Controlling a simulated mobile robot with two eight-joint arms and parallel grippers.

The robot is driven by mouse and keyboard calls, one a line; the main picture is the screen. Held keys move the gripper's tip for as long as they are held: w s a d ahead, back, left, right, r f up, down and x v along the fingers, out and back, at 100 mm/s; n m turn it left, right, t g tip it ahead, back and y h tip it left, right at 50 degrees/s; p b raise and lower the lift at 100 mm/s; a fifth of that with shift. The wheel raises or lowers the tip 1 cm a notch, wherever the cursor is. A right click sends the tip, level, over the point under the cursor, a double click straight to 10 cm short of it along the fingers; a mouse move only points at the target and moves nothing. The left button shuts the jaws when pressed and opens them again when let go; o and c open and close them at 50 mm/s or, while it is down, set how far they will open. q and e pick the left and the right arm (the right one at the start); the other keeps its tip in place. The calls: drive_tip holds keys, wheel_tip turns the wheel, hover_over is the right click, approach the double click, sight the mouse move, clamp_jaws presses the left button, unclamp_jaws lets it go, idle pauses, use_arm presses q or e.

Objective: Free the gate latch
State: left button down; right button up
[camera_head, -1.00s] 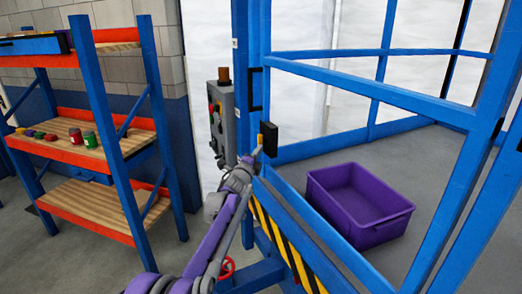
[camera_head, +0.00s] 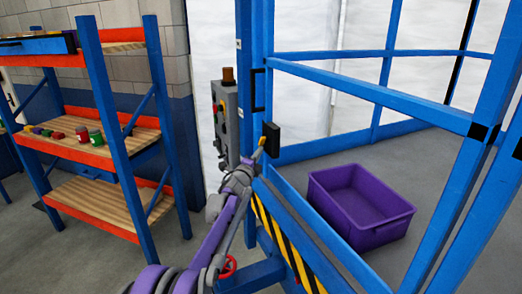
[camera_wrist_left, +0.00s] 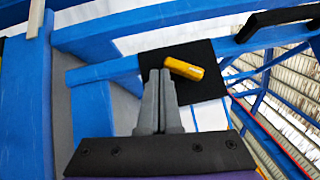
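The gate latch is a black plate (camera_head: 272,139) with a small yellow lever (camera_head: 262,141), mounted on the blue gate frame. In the left wrist view the black plate (camera_wrist_left: 208,88) shows close up, with the yellow lever (camera_wrist_left: 184,68) lying slanted across it. My left gripper (camera_head: 252,158) is right at the latch. In the wrist view its two grey fingers (camera_wrist_left: 160,74) are together, with their tips just left of and below the lever. Nothing shows between them. Whether the tips touch the lever I cannot tell. My right gripper is not in view.
A grey control box (camera_head: 227,122) with buttons stands just left of the latch. A purple crate (camera_head: 360,205) sits on the floor behind the gate. An orange and blue shelf (camera_head: 100,205) holding small jars stands at the left. A black handle (camera_head: 258,90) is above the latch.

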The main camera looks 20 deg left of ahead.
use_arm(q)
drive_tip(key=shift+w+a+f+p, duration=0.25)
drive_tip(key=shift+w+a+p, duration=0.15)
drive_tip(key=shift+w+a, duration=0.25)
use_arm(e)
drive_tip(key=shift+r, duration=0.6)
use_arm(q)
drive_tip(key=shift+d+f, duration=0.1)
idle(0.6)
